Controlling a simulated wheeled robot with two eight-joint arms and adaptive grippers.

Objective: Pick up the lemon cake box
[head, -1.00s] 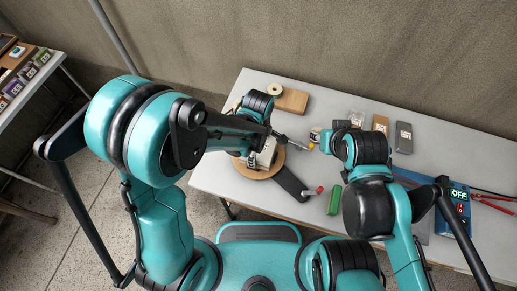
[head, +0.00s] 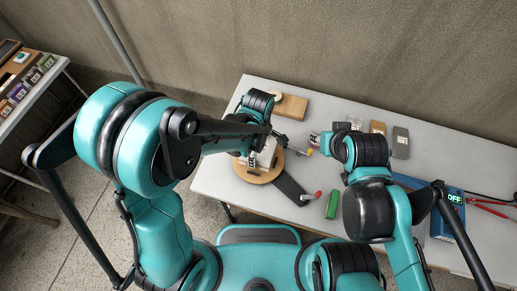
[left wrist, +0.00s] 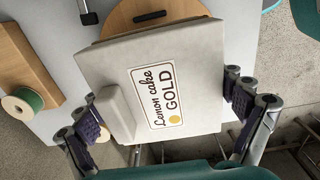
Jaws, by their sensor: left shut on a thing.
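The lemon cake box (left wrist: 200,65) is pale, with a white label reading "Lemon cake GOLD", and fills the middle of the left wrist view. My left gripper (left wrist: 165,112) is shut on it, with dark finger pads at its two sides. In the head view, the box (head: 267,152) is partly hidden by my left arm. It is over or on a round wooden board (head: 252,174); I cannot tell whether they touch. My right arm is over the table to the right, and its gripper's fingers are not visible.
A wooden block (head: 291,107) and a tape roll (left wrist: 22,102) are near the box. A green block (head: 333,203) and a red-tipped dark tool (head: 297,190) lie in front. Small boxes (head: 400,143) and a blue device (head: 447,212) are to the right.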

